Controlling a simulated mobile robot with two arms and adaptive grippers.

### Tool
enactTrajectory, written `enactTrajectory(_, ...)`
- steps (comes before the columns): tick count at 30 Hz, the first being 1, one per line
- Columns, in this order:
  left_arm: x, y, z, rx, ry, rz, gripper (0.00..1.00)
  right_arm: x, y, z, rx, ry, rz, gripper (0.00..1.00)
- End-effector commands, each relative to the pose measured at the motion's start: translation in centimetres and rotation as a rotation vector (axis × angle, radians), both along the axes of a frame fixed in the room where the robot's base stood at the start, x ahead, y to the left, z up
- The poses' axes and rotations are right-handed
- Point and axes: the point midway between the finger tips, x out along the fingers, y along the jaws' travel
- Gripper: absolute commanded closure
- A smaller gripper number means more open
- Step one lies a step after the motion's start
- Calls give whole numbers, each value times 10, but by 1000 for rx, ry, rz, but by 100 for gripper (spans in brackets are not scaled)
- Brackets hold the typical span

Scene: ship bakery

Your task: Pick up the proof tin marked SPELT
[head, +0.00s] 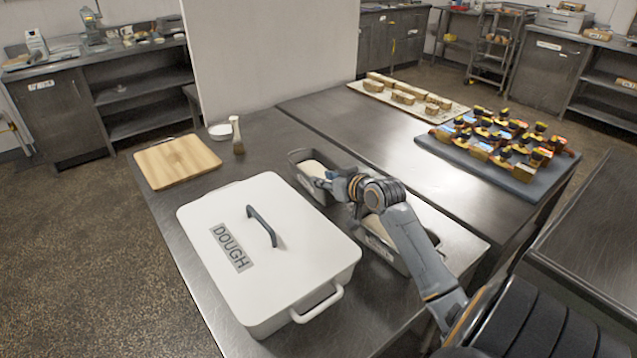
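Two grey metal proof tins with pale dough stand on the steel table. The far tin (297,158) is partly covered by my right gripper. The near tin (398,262) lies partly under my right arm; it has a label on its front side, too small and covered to read. I cannot tell which tin is marked SPELT. My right gripper (322,184) reaches in from the right, with its fingers at the near side of the far tin. Whether the fingers touch or close on its rim is not clear. My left gripper is out of view.
A large white lidded box marked DOUGH (290,256) stands left of the tins. A cutting board (178,160), a brush (236,134) and a white bowl (220,131) are behind it.

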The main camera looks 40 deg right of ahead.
Motion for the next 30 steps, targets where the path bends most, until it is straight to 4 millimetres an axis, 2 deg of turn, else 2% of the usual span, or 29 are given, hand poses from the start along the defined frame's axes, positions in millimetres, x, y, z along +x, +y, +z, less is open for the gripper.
enactTrajectory(3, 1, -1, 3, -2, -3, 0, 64, 20, -3, -7, 2, -1, -1, 69)
enactTrajectory(11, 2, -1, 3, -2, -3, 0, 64, 38, -6, -16, 0, 0, 1, 69)
enactTrajectory(21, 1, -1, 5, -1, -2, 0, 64, 78, -13, -33, 2, 1, -1, 69)
enactTrajectory(30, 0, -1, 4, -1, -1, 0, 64, 84, -13, -36, -2, 1, 1, 69)
